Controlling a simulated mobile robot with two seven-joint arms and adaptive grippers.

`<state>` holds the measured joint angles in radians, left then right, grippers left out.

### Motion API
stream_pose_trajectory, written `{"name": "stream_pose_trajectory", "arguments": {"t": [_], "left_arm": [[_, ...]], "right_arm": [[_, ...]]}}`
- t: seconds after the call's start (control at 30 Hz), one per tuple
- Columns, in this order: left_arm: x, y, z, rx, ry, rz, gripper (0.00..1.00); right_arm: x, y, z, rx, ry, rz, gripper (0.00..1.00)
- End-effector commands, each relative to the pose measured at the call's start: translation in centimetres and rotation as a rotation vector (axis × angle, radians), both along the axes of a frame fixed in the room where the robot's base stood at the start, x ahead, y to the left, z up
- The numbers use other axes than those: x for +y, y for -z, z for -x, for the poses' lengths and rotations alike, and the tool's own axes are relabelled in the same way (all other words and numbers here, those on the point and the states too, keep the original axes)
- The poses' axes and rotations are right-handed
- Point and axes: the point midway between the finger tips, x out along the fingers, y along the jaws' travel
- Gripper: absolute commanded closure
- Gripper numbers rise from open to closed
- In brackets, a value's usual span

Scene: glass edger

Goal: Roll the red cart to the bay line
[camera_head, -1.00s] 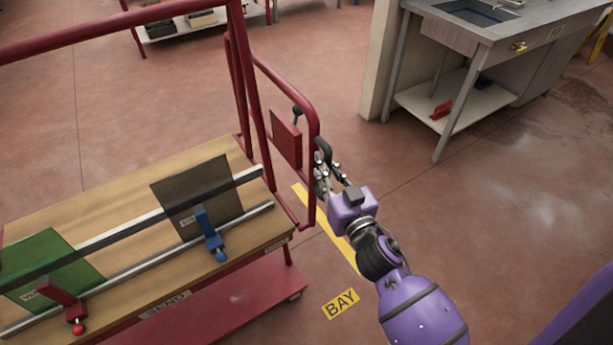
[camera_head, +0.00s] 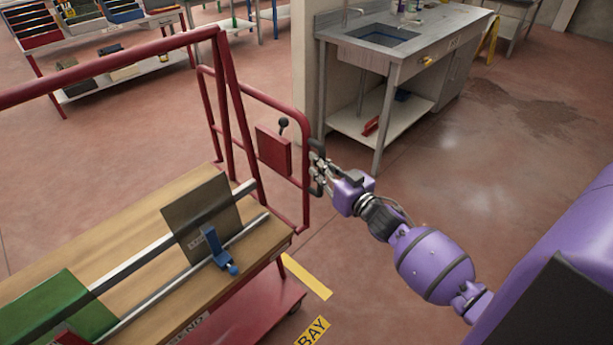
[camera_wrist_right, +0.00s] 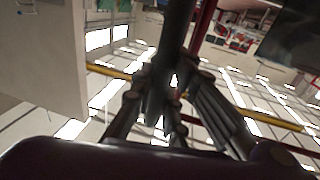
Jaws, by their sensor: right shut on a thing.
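The red cart (camera_head: 277,309) fills the left of the head view, with a wooden deck and a tall red frame. Its red side handle frame (camera_head: 307,125) carries a black grip (camera_head: 318,148). My right gripper (camera_head: 319,174) is shut on that grip at the cart's right end; the right wrist view shows its fingers around a dark bar. The yellow bay line (camera_head: 306,277) lies on the floor by the cart's right end, its near part beside a yellow BAY label (camera_head: 312,331). The cart hides any part of the line behind it. My left gripper is out of view.
A dark pane (camera_head: 200,217) and a green pane (camera_head: 55,308) lean on the cart's deck rails. A sink bench (camera_head: 390,60) stands beyond the handle, next to a pale pillar (camera_head: 305,70). A loaded rack (camera_head: 100,50) is at the back left. Floor at right is clear.

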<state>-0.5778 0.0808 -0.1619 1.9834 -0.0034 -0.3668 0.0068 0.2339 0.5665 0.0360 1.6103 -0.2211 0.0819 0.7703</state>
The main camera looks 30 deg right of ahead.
Motion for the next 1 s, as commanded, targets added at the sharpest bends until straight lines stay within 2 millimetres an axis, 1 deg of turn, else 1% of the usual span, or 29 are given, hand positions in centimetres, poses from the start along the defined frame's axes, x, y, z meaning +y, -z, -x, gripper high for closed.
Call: {"name": "stream_pose_trajectory", "arguments": {"t": [0.03, 0.1, 0.3, 0.4, 0.63, 1.0], "left_arm": [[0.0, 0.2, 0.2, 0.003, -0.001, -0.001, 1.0], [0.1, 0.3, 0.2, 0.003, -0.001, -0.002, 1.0], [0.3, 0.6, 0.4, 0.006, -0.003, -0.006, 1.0], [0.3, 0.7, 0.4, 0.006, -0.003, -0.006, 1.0], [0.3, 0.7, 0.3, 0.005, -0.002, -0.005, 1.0], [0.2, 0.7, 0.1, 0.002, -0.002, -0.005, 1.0]], "right_arm": [[-1.1, 0.0, -0.3, 0.001, 0.003, 0.005, 1.0], [-2.2, 0.0, -0.7, 0.0, 0.002, 0.006, 1.0], [-4.8, 0.0, -1.5, 0.001, 0.001, 0.004, 1.0], [-5.6, 0.0, -1.8, 0.0, 0.001, 0.003, 1.0], [-6.8, 0.1, -2.2, 0.001, -0.001, 0.001, 1.0], [-7.0, 0.1, -2.2, 0.001, 0.0, 0.0, 1.0]]}}
